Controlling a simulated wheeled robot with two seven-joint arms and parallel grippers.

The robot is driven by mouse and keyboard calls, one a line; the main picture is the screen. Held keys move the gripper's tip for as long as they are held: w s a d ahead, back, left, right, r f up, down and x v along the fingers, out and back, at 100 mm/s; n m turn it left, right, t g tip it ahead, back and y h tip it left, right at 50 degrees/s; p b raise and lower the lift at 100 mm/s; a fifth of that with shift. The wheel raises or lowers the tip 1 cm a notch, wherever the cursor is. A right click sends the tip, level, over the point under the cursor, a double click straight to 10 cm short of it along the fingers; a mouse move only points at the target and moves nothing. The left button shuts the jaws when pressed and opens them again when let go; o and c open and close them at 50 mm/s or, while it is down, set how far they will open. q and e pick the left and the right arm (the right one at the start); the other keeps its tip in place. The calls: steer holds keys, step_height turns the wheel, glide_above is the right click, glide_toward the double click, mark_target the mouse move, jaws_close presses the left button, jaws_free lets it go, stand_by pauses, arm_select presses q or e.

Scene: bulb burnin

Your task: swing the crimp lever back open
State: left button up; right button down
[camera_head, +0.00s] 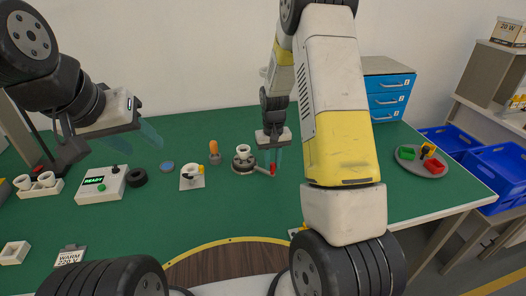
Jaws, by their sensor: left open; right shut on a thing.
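The crimp device is a dark round base (238,168) with a white ring-like piece on top, standing on the green table. Its crimp lever (272,169) has a red grip and points to the right of the base. My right gripper (276,155) comes down from above and is shut on the lever's red end; its fingers hide part of it. My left gripper (147,128) is open and empty, raised above the left part of the table.
A white box with a green READY display (94,180) and a black ring (137,177) are on the left. A white fixture (192,183) and an orange-handled tool (214,150) are near the base. A grey round tray (407,164) is right. Blue drawers (387,100) stand behind.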

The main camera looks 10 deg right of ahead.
steer(key=shift+w+d+n, duration=0.35)
steer(key=shift+n, duration=0.05)
steer(key=w+d+n, duration=0.1)
steer(key=w+n, duration=0.1)
steer(key=w+d+n, duration=0.1)
steer(key=w+n, duration=0.3)
steer(key=shift+w+d+n, duration=0.3)
steer(key=shift+w+d, duration=0.1)
steer(key=shift+w+n, duration=1.35)
steer(key=shift+n, duration=0.05)
steer(key=shift+w+r, duration=0.1)
steer(key=c, duration=1.3)
jaws_free()
steer(key=shift+o, duration=0.2)
step_height(320, 180, up, 8)
steer(key=shift+a, duration=0.1)
